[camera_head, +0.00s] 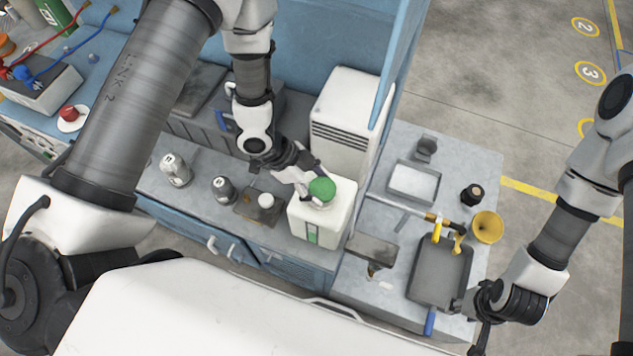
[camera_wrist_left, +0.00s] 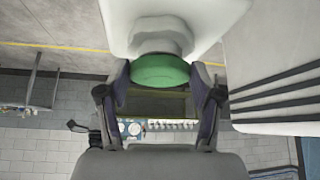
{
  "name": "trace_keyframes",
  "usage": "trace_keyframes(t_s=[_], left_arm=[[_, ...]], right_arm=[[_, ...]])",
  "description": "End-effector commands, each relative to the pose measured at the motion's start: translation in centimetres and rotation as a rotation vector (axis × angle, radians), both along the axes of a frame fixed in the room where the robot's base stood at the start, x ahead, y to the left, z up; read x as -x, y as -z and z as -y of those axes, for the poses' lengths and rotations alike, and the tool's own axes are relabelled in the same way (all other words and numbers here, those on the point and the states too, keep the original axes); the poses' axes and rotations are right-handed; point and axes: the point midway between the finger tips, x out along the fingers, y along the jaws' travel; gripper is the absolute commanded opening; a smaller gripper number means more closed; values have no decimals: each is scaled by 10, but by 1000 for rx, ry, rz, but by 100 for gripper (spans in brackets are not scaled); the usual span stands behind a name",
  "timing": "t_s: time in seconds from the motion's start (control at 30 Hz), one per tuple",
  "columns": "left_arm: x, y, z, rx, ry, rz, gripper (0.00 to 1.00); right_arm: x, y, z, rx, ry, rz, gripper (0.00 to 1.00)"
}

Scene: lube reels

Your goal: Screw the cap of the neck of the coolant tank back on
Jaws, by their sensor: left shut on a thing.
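The coolant tank (camera_head: 325,222) is a white box-shaped container with a green strip on its front, standing on the grey bench top. The green cap (camera_head: 322,189) is at the top of the tank. In the left wrist view the cap (camera_wrist_left: 160,70) lies against the white neck (camera_wrist_left: 160,38), in line with it; whether threads are engaged cannot be seen. My left gripper (camera_head: 312,188) is shut on the cap, one finger on each side in the left wrist view (camera_wrist_left: 160,78). My right gripper (camera_head: 482,318) is low at the right, beside a grey tray; its fingers are unclear.
A white vented box (camera_head: 345,120) stands close behind the tank. Small bottles (camera_head: 224,190) stand left of it. On the right bench are a grey tray (camera_head: 438,272), a yellow funnel (camera_head: 487,227) and a dark jar (camera_head: 472,194).

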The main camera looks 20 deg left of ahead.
Motion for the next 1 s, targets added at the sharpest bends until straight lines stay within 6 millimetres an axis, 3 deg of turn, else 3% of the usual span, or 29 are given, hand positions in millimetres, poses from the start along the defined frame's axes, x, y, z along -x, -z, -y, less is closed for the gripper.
trace_keyframes(t_s=[0.47,1.0], left_arm=[[-1,1,0,1,6,0,27],[-6,-3,1,2,320,3,27]], right_arm=[[0,0,0,0,0,0,40],[0,-45,0,0,0,0,40]])
